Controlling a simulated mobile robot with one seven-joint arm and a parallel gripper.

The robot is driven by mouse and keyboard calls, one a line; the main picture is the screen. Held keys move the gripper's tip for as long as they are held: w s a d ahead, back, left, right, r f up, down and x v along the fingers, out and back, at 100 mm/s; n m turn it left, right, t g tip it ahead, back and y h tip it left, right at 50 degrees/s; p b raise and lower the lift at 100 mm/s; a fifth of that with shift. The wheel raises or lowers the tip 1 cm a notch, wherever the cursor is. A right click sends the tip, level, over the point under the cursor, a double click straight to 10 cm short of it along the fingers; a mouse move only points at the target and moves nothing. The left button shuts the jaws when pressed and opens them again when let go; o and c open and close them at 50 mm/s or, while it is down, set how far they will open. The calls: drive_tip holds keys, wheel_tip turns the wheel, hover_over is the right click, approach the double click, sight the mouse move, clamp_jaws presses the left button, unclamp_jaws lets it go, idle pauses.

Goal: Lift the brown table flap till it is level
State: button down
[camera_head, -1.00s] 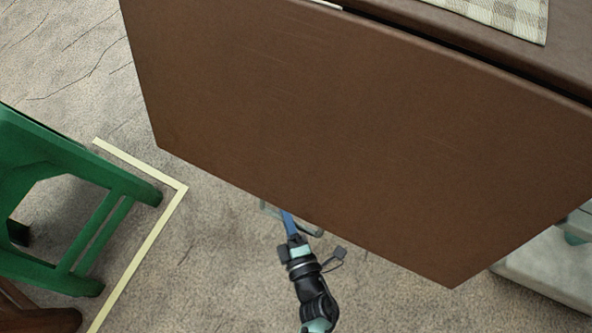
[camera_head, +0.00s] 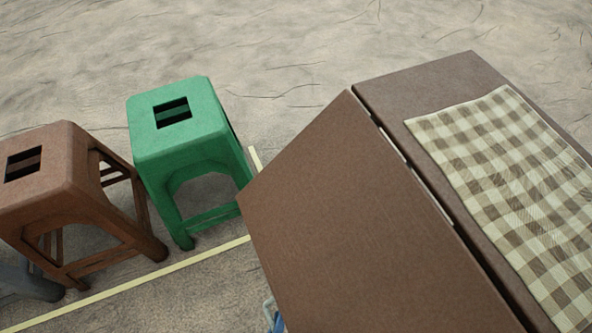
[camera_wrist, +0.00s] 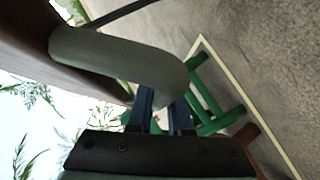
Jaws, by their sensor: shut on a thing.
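The brown table flap (camera_head: 340,220) is hinged along the edge of the brown table top (camera_head: 410,90). It slopes down and away from that edge, so it is not level with the top. In the wrist view the flap (camera_wrist: 25,35) is at the upper left. A grey-green loop handle (camera_wrist: 120,58) stands out from it. My gripper (camera_wrist: 162,100) is shut on this handle with its blue fingers. In the head view only a bit of my gripper (camera_head: 272,316) shows past the flap's lower left edge; the rest is hidden behind the flap.
A checked cloth (camera_head: 500,170) lies on the table top. A green stool (camera_head: 190,150) and a brown stool (camera_head: 70,190) stand to the left, the green one close to the flap's corner. A pale line (camera_head: 130,285) is on the floor. Bare floor lies behind.

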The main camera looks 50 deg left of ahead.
drive_tip(key=s+a+r+m+g+p, duration=0.1)
drive_tip(key=s+r+p, duration=0.3)
drive_tip(key=r+p, duration=0.5)
drive_tip(key=s+a+r+m+g+p, duration=0.1)
drive_tip(key=s+r+p, duration=0.3)
drive_tip(key=r+p, duration=0.6)
drive_tip(key=s+a+r+m+g+p, duration=0.1)
drive_tip(key=s+r+g+p, duration=0.2)
drive_tip(key=r+p, duration=0.6)
drive_tip(key=s+p, duration=0.1)
drive_tip(key=p, duration=0.4)
drive_tip(key=shift+a+r+y, duration=0.15)
drive_tip(key=shift+a+y, duration=0.2)
drive_tip(key=shift+y, duration=0.05)
drive_tip(key=c, duration=0.9)
unclamp_jaws()
drive_tip(key=shift+o, duration=0.3)
drive_tip(key=shift+w+r, duration=0.1)
drive_tip(key=p+v, duration=0.1)
drive_tip(key=v, duration=1.2)
drive_tip(key=shift+w+p, duration=0.15)
drive_tip(key=shift+p, duration=0.15)
